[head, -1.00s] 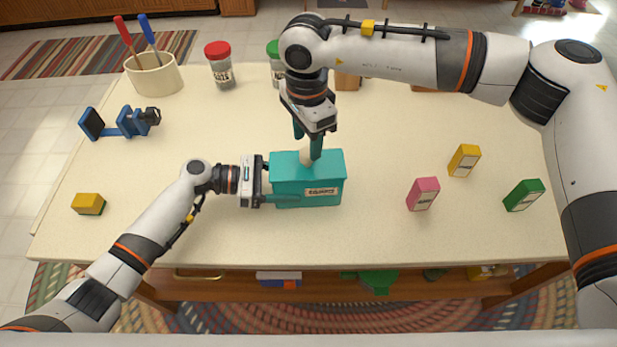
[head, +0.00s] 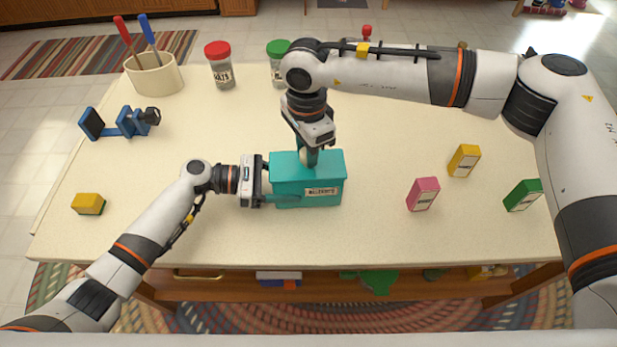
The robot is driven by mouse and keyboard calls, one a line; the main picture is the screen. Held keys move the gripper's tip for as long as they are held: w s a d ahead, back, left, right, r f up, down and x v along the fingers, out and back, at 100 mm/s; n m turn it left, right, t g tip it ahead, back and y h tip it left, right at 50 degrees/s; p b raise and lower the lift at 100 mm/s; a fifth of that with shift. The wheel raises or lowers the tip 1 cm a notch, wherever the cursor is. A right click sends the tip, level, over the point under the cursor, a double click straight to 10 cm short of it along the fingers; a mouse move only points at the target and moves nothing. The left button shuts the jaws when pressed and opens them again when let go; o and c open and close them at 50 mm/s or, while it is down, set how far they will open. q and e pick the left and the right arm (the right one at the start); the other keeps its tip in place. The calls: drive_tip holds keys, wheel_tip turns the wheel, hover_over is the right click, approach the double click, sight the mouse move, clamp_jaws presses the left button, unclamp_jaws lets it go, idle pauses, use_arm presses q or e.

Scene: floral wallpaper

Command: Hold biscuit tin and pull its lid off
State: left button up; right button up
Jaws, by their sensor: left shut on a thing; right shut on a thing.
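The teal biscuit tin (head: 325,200) stands upright on the table with a label on its front. My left gripper (head: 268,189) is shut on the tin's body from the left side. My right gripper (head: 308,152) comes down from above and is shut on the lid's knob, which its fingers partly hide. I see no gap between lid and tin.
Pink (head: 423,194), yellow (head: 464,160) and green (head: 523,195) boxes stand to the right. The table front is clear.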

drive_tip(key=shift+r, duration=0.5)
drive_tip(key=shift+r, duration=1.85)
drive_tip(key=shift+r, duration=0.2)
use_arm(q)
drive_tip(key=o, duration=1.1)
drive_tip(key=shift+c, duration=0.2)
drive_tip(key=shift+a, duration=0.1)
drive_tip(key=a, duration=0.4)
drive_tip(key=a+r, duration=0.1)
drive_tip(key=a, duration=0.2)
drive_tip(key=a+r, duration=0.1)
drive_tip(key=a, duration=0.3)
drive_tip(key=shift+s+a+r, duration=0.15)
drive_tip(key=shift+s+a, duration=0.15)
drive_tip(key=shift+s, duration=0.1)
use_arm(e)
drive_tip(key=shift+f, duration=0.1)
